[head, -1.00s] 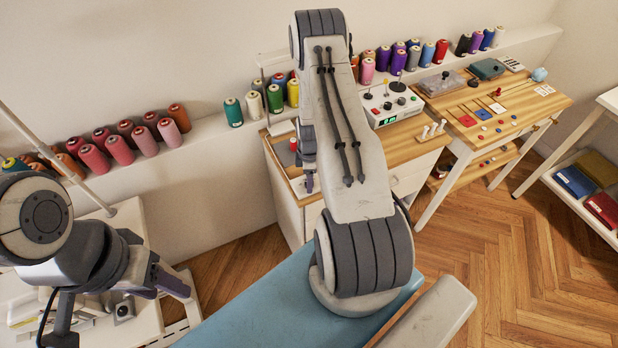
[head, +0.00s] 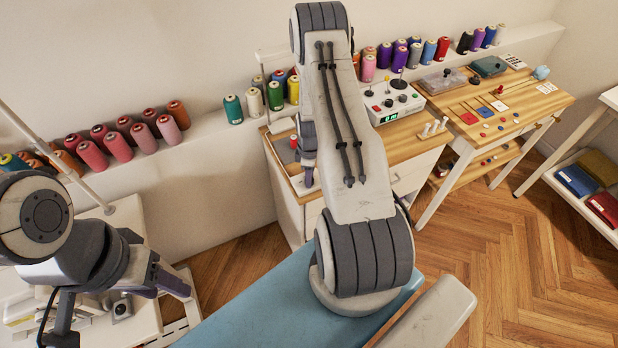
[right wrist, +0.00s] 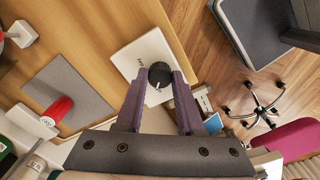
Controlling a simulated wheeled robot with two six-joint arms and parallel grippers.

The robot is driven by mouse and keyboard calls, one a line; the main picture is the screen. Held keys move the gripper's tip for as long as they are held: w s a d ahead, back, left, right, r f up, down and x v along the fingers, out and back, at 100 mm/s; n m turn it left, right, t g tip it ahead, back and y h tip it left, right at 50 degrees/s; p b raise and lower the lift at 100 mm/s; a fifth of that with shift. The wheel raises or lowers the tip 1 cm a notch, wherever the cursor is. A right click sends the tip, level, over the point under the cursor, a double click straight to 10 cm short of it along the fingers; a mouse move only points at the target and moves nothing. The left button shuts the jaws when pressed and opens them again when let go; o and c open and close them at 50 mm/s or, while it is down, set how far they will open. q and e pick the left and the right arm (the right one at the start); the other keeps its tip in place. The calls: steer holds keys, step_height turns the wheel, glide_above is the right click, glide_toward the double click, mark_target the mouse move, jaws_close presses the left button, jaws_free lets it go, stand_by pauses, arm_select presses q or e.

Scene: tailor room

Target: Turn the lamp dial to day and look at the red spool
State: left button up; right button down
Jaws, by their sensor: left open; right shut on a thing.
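The lamp dial (right wrist: 159,75) is a black round knob with a white pointer mark, over a white plate with small dark print that I cannot read. My right gripper (right wrist: 158,80) is shut on the dial, one finger on each side. In the head view my right gripper (head: 308,168) is partly hidden behind its own arm, and the dial cannot be made out. My left gripper (head: 172,282) is open, at the lower left, far from both.
A white control box (head: 395,104) with knobs and a green display stands on the wooden worktop (head: 425,140). Thread spools line the wall ledge (head: 210,133). A second table (head: 535,105) holds small parts. In the right wrist view, a wheeled chair base (right wrist: 258,108) stands on the floor.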

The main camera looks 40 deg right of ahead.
steer(key=m+b, duration=0.2)
steer(key=m, duration=0.2)
steer(key=shift+f+m, duration=0.1)
steer(key=shift+m, duration=0.2)
steer(key=m+b, duration=0.2)
steer(key=m, duration=0.3)
steer(key=shift+m, duration=0.3)
steer(key=m+b, duration=0.1)
steer(key=m, duration=0.3)
steer(key=m+b, duration=0.1)
steer(key=m, duration=0.4)
steer(key=shift+a, duration=0.1)
steer(key=shift+m, duration=0.3)
steer(key=c, duration=0.5)
jaws_free()
steer(key=shift+b, duration=0.3)
